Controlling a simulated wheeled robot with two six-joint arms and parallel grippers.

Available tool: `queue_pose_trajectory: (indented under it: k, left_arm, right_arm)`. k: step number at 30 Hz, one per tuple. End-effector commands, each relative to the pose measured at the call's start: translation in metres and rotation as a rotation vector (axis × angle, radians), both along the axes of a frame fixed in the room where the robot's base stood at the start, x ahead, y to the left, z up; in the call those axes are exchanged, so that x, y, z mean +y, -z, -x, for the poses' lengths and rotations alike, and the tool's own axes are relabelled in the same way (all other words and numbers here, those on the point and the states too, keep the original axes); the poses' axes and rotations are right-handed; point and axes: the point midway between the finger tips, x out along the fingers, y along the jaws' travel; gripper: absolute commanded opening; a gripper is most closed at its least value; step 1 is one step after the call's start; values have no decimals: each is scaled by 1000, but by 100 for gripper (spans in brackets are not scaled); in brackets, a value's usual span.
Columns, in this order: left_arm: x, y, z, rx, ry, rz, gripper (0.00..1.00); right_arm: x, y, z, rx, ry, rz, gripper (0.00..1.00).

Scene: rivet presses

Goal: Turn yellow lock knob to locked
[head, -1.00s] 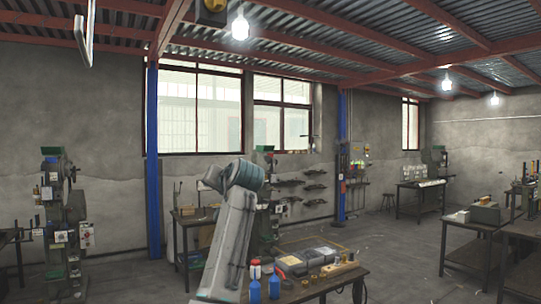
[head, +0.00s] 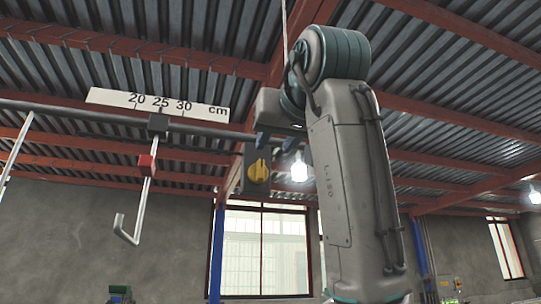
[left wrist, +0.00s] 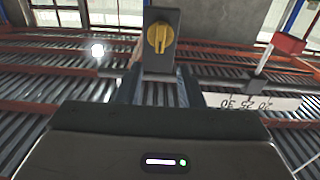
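The yellow lock knob (head: 258,170) sits on the face of a dark grey block (head: 256,188) that hangs below the overhead rail. In the left wrist view the knob (left wrist: 160,38) is at the top centre, its raised grip roughly upright in the picture. No lock marking can be read. My left gripper (head: 277,141) is close to the block's upper right in the head view. In the left wrist view its two dark fingers (left wrist: 159,88) are apart and empty, with the knob beyond their tips. I cannot tell whether they touch the block. My right gripper is not in view.
The overhead rail (head: 60,112) carries a white ruler (head: 160,104) marked in cm. A bent metal rod (head: 141,195) with a red clamp (head: 147,164) hangs left of the block. A lit bulb (head: 299,171) shows behind. Space between rod and block looks clear.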

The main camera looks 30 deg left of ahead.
Motion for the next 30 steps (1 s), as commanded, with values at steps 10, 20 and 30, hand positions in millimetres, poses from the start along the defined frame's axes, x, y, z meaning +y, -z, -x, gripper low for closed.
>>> queue_pose_trajectory:
  k: [10,20,30]
  left_arm:
    - [49,-4,-42,2,-2,1,34]
    - [63,0,-55,0,0,-1,34]
    - [63,0,-55,0,0,-1,3]
  right_arm:
    - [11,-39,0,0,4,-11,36]
    - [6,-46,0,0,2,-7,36]
    - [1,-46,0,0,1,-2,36]
